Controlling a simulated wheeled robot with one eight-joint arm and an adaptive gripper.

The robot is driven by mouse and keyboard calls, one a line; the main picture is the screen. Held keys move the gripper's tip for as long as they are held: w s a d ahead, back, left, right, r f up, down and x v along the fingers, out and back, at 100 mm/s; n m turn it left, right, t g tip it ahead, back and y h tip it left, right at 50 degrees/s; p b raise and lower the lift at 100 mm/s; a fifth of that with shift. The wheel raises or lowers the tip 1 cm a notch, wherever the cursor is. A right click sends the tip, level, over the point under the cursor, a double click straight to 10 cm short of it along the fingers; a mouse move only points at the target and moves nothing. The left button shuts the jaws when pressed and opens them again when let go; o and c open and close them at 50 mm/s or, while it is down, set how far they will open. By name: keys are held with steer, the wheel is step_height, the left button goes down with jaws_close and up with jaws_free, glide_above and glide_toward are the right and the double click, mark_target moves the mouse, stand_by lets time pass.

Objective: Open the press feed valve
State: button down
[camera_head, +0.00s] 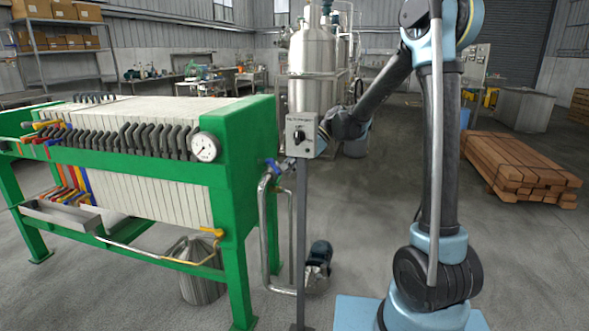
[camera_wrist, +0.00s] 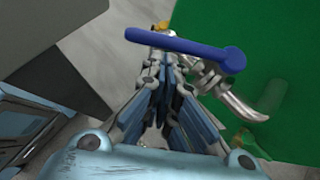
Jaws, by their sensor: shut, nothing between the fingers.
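The press feed valve's blue lever (camera_head: 273,167) sits on the steel pipe beside the green end plate of the filter press. In the wrist view the blue lever (camera_wrist: 180,45) lies crosswise, with its round hub at the right and its free end at the left. The bright valve body and pipe (camera_wrist: 240,103) show below the hub. My gripper (camera_wrist: 162,62) is shut and empty, its fingertips close to the middle of the lever. I cannot tell whether they touch it. In the head view my gripper is hidden behind the control box.
A grey control box (camera_head: 301,135) on a thin post stands between the press and my arm. The green filter press (camera_head: 235,160) fills the left side. A pump (camera_head: 319,262) sits low near the post. Stacked timber (camera_head: 515,170) lies at the right, with clear floor around it.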

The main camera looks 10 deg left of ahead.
stand_by(0.3)
steer(key=shift+s+a+m+t, duration=0.4)
steer(key=shift+s+a+m, duration=0.15)
steer(key=shift+s, duration=0.2)
steer(key=shift+d, duration=0.1)
